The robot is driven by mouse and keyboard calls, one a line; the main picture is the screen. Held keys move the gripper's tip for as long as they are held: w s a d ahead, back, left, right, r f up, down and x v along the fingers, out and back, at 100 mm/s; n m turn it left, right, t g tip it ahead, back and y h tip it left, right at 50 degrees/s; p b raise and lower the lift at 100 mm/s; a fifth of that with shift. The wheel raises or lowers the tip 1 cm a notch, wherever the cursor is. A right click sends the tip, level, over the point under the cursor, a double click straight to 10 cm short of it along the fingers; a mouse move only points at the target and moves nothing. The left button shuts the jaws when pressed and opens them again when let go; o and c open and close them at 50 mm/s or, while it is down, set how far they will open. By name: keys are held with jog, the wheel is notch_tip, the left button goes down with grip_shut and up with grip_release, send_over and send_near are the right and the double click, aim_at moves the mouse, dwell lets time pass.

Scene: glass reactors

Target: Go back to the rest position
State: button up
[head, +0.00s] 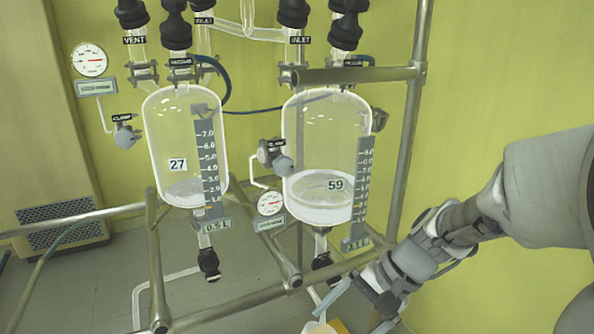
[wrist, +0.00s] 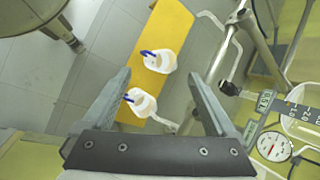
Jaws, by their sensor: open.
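My gripper (head: 352,308) is at the lower right in the head view, in front of and below the right reactor. In the wrist view my gripper (wrist: 160,76) has its two fingers spread wide with nothing held between them. The left glass reactor (head: 185,135), marked 27, has a little pale content at its bottom. The right glass reactor (head: 325,125), marked 59, holds more whitish content. Both hang upright in the metal frame. No marker of a rest position shows.
Below the gripper, a white vessel (wrist: 140,102) and a second white vessel (wrist: 160,60), both with blue parts, stand on a yellow strip (wrist: 168,28). Metal frame tubes (head: 410,130) stand close to my arm. A dial gauge (wrist: 274,146) shows at the wrist view's right.

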jog(key=s+d+r+n+t+h, duration=0.5)
jog(key=s+d+r+n+h, duration=0.15)
jog(key=s+r, duration=0.35)
notch_tip(320, 180, up, 18)
jog(key=p, duration=1.7)
jog(key=shift+w+a+n+p, duration=0.2)
jog(key=shift+w+n+p, duration=0.15)
jog(key=shift+w+p, duration=0.05)
jog(key=shift+r, duration=0.1)
